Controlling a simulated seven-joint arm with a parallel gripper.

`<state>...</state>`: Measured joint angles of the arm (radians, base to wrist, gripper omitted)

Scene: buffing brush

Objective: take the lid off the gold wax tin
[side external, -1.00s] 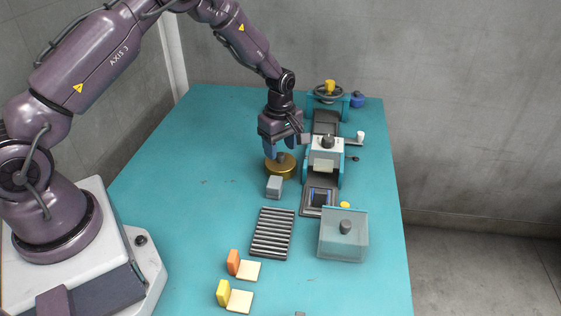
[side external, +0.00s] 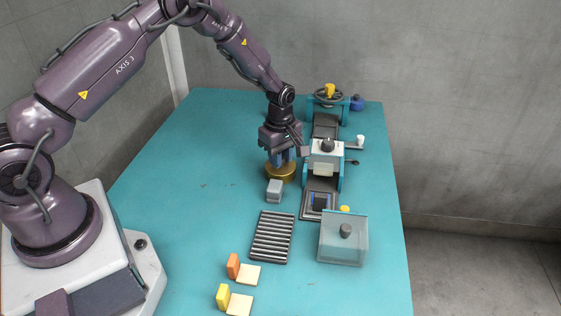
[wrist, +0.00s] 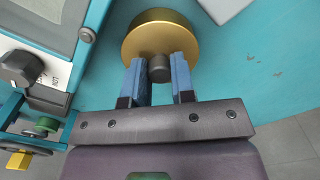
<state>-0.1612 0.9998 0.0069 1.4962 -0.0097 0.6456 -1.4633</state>
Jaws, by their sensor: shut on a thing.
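The gold wax tin (side external: 281,175) is a round brass-coloured tin standing on the teal table, left of the machine. Its gold lid (wrist: 160,28) fills the top middle of the wrist view, with a dark grey knob (wrist: 160,68) on it. My gripper (wrist: 160,75) has its two blue fingers on either side of the knob and is shut on it. In the side external view my gripper (side external: 281,160) points down over the tin and hides the knob. The lid appears to be on the tin; I see no gap under it.
A grey block (side external: 274,190) stands just in front of the tin. The machine (side external: 325,160) with a handwheel is close on the right. A ribbed rack (side external: 271,238), a clear box (side external: 343,238) and orange and yellow pieces lie nearer. The table's left side is clear.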

